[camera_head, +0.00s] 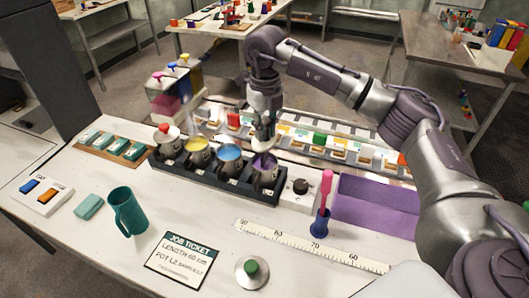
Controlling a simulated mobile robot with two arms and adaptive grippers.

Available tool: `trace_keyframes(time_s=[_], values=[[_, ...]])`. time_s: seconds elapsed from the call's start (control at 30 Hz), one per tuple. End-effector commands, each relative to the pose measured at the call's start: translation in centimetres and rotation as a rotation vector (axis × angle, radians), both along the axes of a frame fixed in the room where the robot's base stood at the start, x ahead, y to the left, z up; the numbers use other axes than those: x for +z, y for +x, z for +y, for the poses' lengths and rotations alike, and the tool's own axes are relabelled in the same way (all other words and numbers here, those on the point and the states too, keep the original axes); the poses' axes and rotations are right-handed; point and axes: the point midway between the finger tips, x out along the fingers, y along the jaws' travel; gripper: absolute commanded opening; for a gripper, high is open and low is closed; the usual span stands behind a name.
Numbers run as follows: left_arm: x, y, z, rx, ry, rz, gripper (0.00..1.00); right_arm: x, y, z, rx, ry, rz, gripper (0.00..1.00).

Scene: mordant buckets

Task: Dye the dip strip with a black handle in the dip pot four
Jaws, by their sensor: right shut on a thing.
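My right gripper (263,142) reaches down from above at the purple pot, the rightmost in the dark rack. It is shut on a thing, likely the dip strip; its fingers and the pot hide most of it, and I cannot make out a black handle. The purple pot (265,178) stands right below the fingertips, with purple dye showing at its mouth. My left gripper is not in view.
A black knob (301,186) sits right of the rack (223,182). Crowded strips run behind the rack.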

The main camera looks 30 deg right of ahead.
Motion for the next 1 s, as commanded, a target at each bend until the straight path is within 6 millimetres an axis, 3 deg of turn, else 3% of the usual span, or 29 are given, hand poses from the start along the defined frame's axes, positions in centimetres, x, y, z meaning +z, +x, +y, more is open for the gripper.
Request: trace_keyframes(time_s=[0.8,1.0], values=[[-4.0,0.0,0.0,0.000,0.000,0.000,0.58,-6.0,0.0,0.0,0.000,0.000,0.000,0.00],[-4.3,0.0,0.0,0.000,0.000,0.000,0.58,-6.5,0.0,0.0,0.000,0.000,-0.001,0.00]])
